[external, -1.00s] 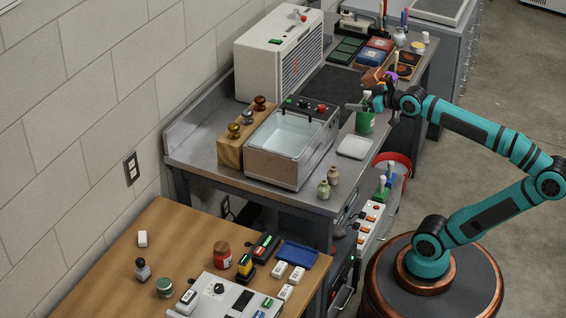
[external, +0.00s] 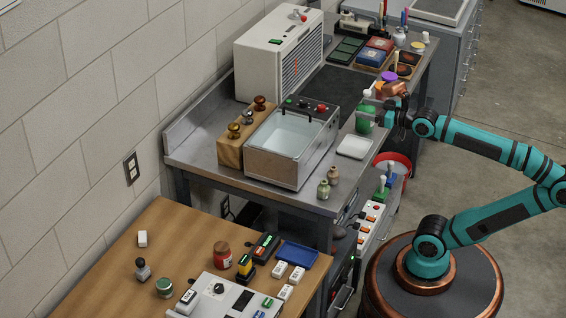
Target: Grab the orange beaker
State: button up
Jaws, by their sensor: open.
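My gripper (external: 384,105) is at the right edge of the metal bench, open, just right of the green beaker (external: 364,121). A purple item (external: 389,76) is beside that patch. I see nothing held in the jaws, though the fingertips are small and partly covered.
A white tray (external: 354,147) lies in front of the green beaker. A metal water basin (external: 292,140) stands to its left. Two small vases (external: 324,189) are near the bench's front corner. Coloured boxes (external: 371,57) lie behind my gripper. A red-rimmed bin (external: 405,161) stands on the floor.

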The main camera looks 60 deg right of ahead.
jog(key=w+d+g+h, duration=0.3)
jog(key=w+d+g, duration=0.2)
jog(key=w+d, duration=0.3)
jog(key=g+y, duration=0.3)
jog(key=g, duration=0.9)
send_over(382, 94)
jog(key=w+d, duration=0.1)
jog(key=d, duration=0.3)
jog(key=f, duration=1.2)
jog(key=shift+a+f, duration=0.25)
jog(key=shift+f, duration=0.05)
jog(key=shift+s+a+f, duration=0.1)
jog(key=shift+a+f, duration=0.05)
jog(key=shift+f, duration=2.45)
jog(key=shift+c, duration=0.4)
